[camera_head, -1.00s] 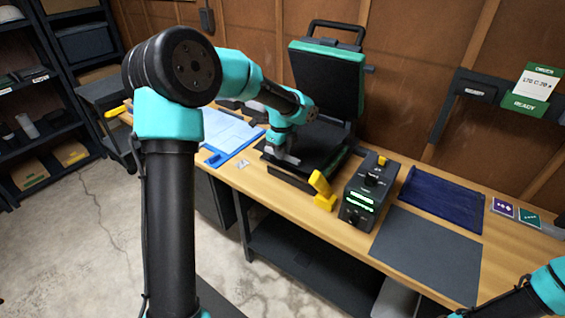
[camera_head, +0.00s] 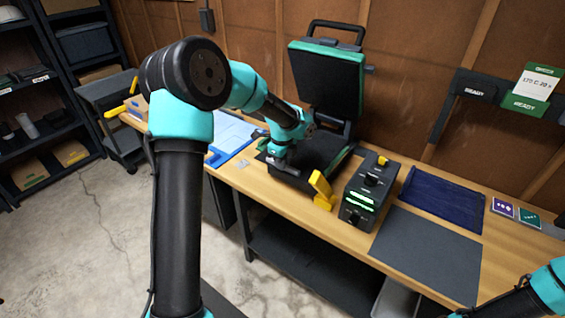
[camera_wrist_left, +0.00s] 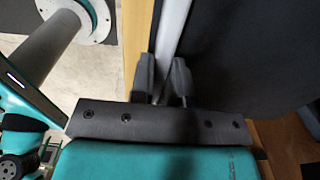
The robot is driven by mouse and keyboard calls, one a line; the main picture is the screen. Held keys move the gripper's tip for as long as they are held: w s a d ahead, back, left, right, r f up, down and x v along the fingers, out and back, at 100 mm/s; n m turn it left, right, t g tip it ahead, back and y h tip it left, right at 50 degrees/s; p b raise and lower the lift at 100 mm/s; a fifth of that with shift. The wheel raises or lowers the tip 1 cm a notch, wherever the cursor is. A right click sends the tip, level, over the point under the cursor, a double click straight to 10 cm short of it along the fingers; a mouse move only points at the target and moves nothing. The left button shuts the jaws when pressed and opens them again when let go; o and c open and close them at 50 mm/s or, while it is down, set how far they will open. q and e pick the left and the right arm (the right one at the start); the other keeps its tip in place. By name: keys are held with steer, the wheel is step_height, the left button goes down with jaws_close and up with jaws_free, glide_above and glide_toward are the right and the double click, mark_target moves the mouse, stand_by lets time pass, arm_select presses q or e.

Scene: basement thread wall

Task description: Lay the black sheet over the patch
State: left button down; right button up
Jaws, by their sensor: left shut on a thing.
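My left gripper (camera_head: 284,168) is low at the front left of the opened press, over its lower plate (camera_head: 325,148). In the left wrist view its two fingers (camera_wrist_left: 166,82) are closed with a pale grey strip between them, which looks like the lit edge of the black sheet (camera_wrist_left: 245,50). That dark surface spreads to the right of the fingers; where it ends and the plate begins I cannot tell. The patch cannot be made out. Of my right arm only links show at the lower right; its gripper is out of view.
The press lid (camera_head: 327,80) stands raised. To the right are a yellow block (camera_head: 322,190), a control box (camera_head: 367,190), a navy cloth (camera_head: 441,198) and a dark grey mat (camera_head: 425,252). A blue clipboard (camera_head: 230,140) lies left of the press.

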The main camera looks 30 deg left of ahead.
arm_select(q)
steer(key=shift+f, duration=0.15)
steer(key=c, duration=1.1)
jaws_free()
step_height(320, 180, up, 12)
steer(key=shift+r, duration=0.2)
